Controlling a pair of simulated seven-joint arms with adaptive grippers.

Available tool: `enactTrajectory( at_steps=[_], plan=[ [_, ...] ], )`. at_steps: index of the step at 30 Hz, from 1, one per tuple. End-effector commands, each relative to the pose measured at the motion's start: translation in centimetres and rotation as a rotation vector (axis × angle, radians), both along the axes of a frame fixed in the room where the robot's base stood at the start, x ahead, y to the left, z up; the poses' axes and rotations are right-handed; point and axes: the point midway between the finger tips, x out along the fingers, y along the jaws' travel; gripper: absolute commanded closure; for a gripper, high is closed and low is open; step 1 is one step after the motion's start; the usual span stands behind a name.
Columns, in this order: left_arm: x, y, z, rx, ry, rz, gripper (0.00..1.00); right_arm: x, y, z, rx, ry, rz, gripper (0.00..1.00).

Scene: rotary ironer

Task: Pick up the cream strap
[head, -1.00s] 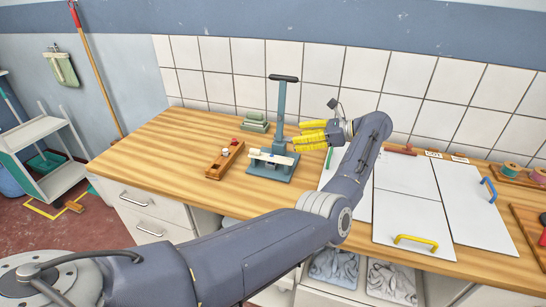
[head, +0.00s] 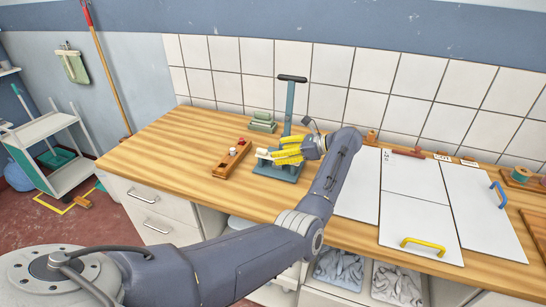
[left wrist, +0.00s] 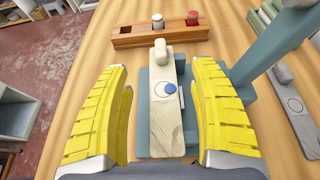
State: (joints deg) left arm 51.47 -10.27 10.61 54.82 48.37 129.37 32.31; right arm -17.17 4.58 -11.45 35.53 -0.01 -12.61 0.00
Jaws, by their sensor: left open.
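The cream strap (left wrist: 163,118) lies on the blue-grey base of the press stand (left wrist: 240,90) in the left wrist view. It has a rounded knob at its far end, a drawn circle and a blue button. My left gripper (head: 277,151) is open, its yellow fingers on either side of the strap, with visible gaps at both sides. In the head view the fingers hide most of the strap; a pale end (head: 262,152) shows at their tips. My right gripper is not in view.
A wooden block (head: 231,159) with a white and a red peg stands just left of the stand. Stacked green pieces (head: 262,123) are behind. A grey strap (left wrist: 298,118) lies to the right. White panels (head: 415,225) cover the counter's right part.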

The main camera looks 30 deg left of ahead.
Motion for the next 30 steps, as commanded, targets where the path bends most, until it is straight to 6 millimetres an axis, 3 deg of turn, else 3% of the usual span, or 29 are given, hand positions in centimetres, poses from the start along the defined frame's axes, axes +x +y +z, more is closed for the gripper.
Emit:
enactTrajectory(
  at_steps=[5, 18, 29, 30],
  plan=[
    [-0.1, 0.6, -0.2, 0.001, -0.001, 0.0, 0.38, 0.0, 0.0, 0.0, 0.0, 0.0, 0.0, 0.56],
    [-0.7, 4.7, -2.2, 0.001, 0.0, 0.0, 0.38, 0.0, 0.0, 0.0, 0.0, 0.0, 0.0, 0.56],
    [-0.7, 5.0, -2.3, 0.0, 0.0, -0.001, 0.38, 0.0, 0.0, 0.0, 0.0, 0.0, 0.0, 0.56],
    [-0.7, 5.0, -2.3, 0.0, 0.0, -0.001, 0.42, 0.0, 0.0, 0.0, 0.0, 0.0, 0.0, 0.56]
  ],
)
